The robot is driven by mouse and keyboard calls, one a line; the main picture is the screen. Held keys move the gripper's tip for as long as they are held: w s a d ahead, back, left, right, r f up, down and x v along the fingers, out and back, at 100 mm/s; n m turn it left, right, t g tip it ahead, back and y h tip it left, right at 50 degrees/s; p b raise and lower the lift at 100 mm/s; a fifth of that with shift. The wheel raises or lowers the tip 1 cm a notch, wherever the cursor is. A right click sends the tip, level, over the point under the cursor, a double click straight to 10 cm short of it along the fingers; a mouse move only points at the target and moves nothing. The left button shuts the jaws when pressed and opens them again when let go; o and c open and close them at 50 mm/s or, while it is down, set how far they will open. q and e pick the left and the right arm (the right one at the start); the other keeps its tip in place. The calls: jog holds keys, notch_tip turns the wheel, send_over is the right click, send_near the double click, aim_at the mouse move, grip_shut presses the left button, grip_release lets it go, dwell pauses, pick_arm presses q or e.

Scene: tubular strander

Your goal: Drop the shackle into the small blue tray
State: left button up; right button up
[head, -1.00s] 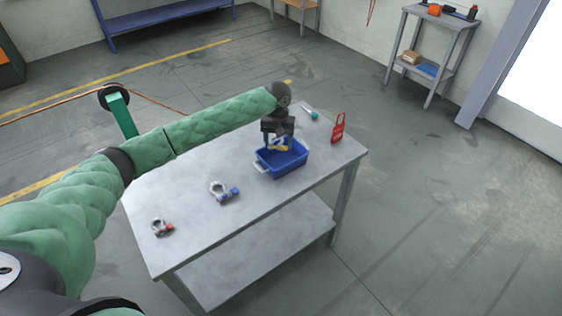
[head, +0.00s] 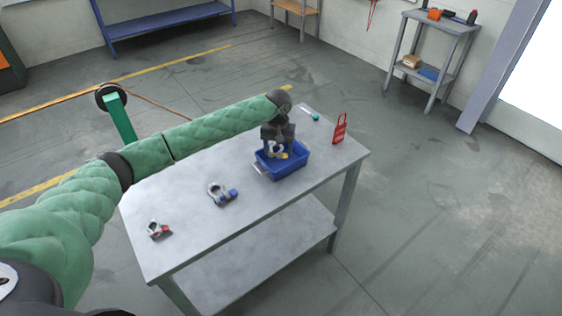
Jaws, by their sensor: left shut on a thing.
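The small blue tray (head: 289,171) stands on the grey table toward its far right part. My left gripper (head: 277,151) points down over the tray, its fingers low at the tray's opening. It is shut on a shackle (head: 279,156) with a yellow part and a pale grey bow, partly hidden by the fingers. I cannot tell whether the shackle touches the tray floor. Two other shackles lie on the table: one with a blue pin (head: 221,194) and one with a red pin (head: 158,229). My right gripper is not in view.
The grey table (head: 200,250) has a lower shelf. A red lockout hasp (head: 340,129) stands at its right edge, and a teal-handled tool (head: 313,116) lies behind the tray.

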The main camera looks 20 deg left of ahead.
pick_arm(q)
jog(key=o, duration=1.3)
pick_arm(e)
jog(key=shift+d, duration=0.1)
pick_arm(q)
jog(key=shift+r, duration=0.1)
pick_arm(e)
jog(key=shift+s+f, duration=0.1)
pick_arm(q)
jog(key=shift+r, duration=0.3)
jog(key=shift+r+b, duration=0.4)
jog(key=shift+b, duration=0.1)
notch_tip(320, 180, up, 6)
jog(key=shift+f+b, duration=0.25)
jog(key=shift+b, duration=0.65)
jog(key=shift+r, duration=0.4)
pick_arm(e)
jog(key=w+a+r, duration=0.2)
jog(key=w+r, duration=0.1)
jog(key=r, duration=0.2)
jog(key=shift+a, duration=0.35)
